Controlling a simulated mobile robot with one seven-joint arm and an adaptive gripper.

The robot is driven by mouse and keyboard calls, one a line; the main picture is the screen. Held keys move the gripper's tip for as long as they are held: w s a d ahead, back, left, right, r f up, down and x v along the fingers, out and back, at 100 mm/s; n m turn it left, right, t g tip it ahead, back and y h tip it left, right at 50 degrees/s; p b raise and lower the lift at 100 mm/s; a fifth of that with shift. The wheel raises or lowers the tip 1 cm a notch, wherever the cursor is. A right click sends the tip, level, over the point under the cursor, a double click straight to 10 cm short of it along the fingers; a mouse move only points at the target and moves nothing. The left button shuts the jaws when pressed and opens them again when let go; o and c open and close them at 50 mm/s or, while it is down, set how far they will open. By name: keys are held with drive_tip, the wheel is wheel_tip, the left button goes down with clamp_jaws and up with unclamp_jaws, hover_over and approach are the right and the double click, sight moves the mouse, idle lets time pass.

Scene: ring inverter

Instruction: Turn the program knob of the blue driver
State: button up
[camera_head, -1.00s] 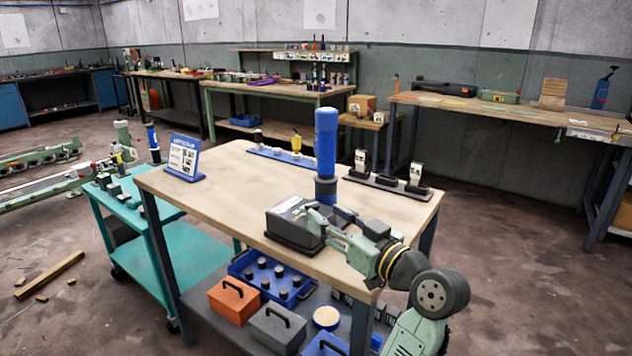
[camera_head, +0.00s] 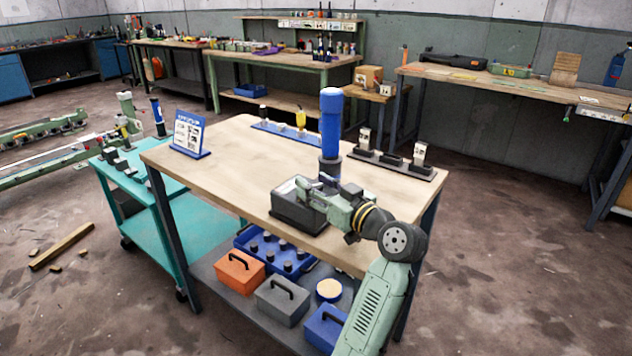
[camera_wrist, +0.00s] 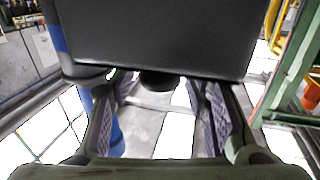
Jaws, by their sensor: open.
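The blue driver (camera_head: 330,125) stands upright on the wooden table in the head view, with a dark collar at its lower part. My gripper (camera_head: 312,186) is low in front of it, over the dark box (camera_head: 290,208). In the wrist view my two fingers (camera_wrist: 160,88) are apart. A dark slab fills the top of that view, and a small dark round piece (camera_wrist: 158,78) shows below it between the fingertips. I cannot tell whether that piece is the program knob. Blue parts show behind the left finger. The driver's lower end is partly hidden by my gripper.
A dark stand (camera_head: 395,166) with upright pieces is right of the driver. A blue rack (camera_head: 278,131) and a sign (camera_head: 189,134) are farther back and left. The table's left middle is clear. Toolboxes (camera_head: 240,272) sit on the lower shelf.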

clamp_jaws()
idle(0.6)
